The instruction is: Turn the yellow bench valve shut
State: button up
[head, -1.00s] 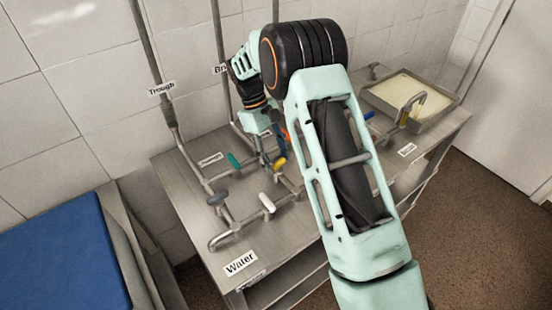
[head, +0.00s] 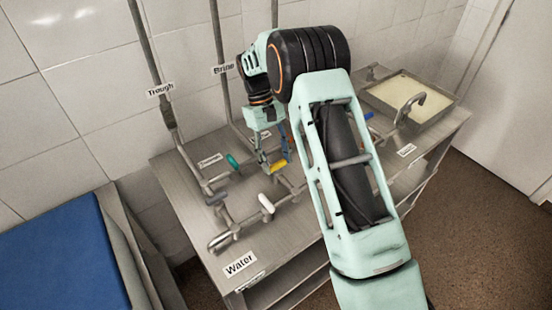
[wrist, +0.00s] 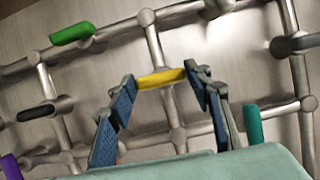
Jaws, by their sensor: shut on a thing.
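The yellow bench valve handle (head: 279,167) sits on the grey pipework on the metal bench. In the wrist view the yellow handle (wrist: 160,78) lies crosswise over its pipe (wrist: 155,47). My gripper (head: 275,160) reaches down onto it from above. In the wrist view my gripper (wrist: 160,80) has one blue-padded finger at each end of the handle and is shut on it. The valve body under the handle is partly hidden.
Close by are a teal handle (head: 234,161), a white handle (head: 266,203), a dark grey handle (head: 215,199) and a blue handle (head: 368,116). A spout (head: 411,103) hangs over a tray (head: 378,101) of pale liquid. Wall pipes rise behind.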

jog(key=o, duration=1.2)
jog(key=shift+c, duration=0.2)
jog(key=v, duration=1.2)
jog(key=shift+d+r, duration=0.1)
